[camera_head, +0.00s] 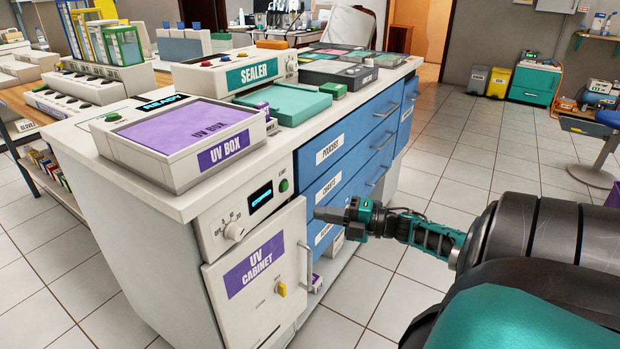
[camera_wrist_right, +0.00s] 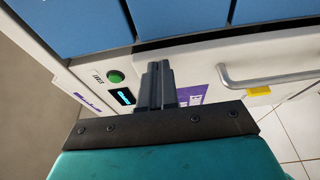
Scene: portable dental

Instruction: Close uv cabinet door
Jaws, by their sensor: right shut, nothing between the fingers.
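The UV cabinet door (camera_head: 262,312) is a pale panel with a purple label, a yellow latch and a vertical bar handle (camera_head: 304,262). It appears slightly ajar, its handle edge standing out past the control panel above; the inside is hidden. My right gripper (camera_head: 326,214) is shut and empty, at the height of the door's top, just right of its handle edge. I cannot tell whether it touches the door. In the right wrist view the shut fingers (camera_wrist_right: 157,84) lie before the door's purple label, with the handle (camera_wrist_right: 268,76) to their right. My left gripper is out of view.
The control panel (camera_head: 212,234) with dial and green button is above the door. Blue drawers (camera_head: 345,148) with bar handles stand right of it. The UV box (camera_head: 176,170) and the sealer (camera_head: 205,74) sit on the countertop. Tiled floor (camera_head: 425,162) is open to the right.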

